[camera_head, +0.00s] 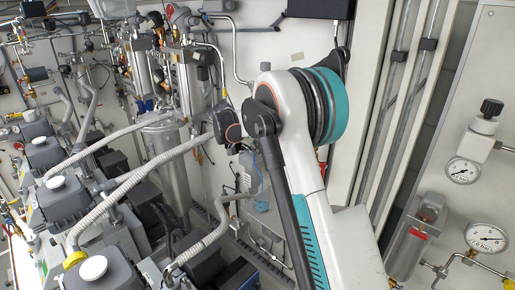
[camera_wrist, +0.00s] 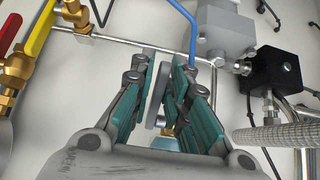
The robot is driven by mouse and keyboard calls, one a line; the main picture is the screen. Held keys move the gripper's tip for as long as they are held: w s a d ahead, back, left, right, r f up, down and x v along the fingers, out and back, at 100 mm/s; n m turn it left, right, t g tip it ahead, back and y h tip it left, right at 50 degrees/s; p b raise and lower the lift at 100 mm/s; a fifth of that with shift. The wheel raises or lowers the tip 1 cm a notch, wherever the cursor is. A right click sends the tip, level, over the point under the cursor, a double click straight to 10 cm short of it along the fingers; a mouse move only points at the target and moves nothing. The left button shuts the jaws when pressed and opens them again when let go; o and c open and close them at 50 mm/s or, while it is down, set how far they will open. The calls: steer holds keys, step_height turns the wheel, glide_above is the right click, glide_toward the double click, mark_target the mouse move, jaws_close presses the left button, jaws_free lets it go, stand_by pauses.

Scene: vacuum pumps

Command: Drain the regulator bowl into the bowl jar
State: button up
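In the wrist view my gripper (camera_wrist: 164,70) shows two teal-padded fingers standing apart with a narrow gap. A grey disc-like part (camera_wrist: 156,98) with a small brass fitting shows in or behind this gap; I cannot tell if a pad touches it. A light blue patch (camera_wrist: 166,144) lies below it, partly hidden by the gripper, and I cannot tell what it is. In the head view my gripper is hidden. A small blue-tinted vessel (camera_head: 262,206), possibly the bowl jar, stands low behind my arm. I cannot clearly identify the regulator bowl.
A blue tube (camera_wrist: 180,14), a grey valve block (camera_wrist: 225,32) and a black block (camera_wrist: 275,66) crowd the fingers. Yellow-handled (camera_wrist: 41,27) and red-handled (camera_wrist: 10,36) valves are left. Pumps with ribbed hoses (camera_head: 130,190) fill the head view's left; gauges (camera_head: 463,170) hang right.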

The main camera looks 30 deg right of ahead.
steer(key=shift+o, duration=0.3)
steer(key=shift+w+a+r, duration=0.1)
steer(key=shift+a+r, duration=0.2)
steer(key=shift+r, duration=0.55)
steer(key=shift+s+d+f+b, duration=0.15)
steer(key=shift+s+f+b, duration=0.1)
steer(key=shift+f+b, duration=0.2)
steer(key=shift+o, duration=1.3)
steer(key=shift+s, duration=0.15)
steer(key=shift+f, duration=0.1)
steer(key=o, duration=0.4)
steer(key=shift+s+a+f+b, duration=0.4)
steer(key=shift+s+f+b, duration=0.1)
steer(key=shift+f+b, duration=0.2)
steer(key=shift+o, duration=0.2)
steer(key=a+f+b, duration=0.3)
steer(key=a+f, duration=0.1)
steer(key=a, duration=0.1)
steer(key=shift+s, duration=0.35)
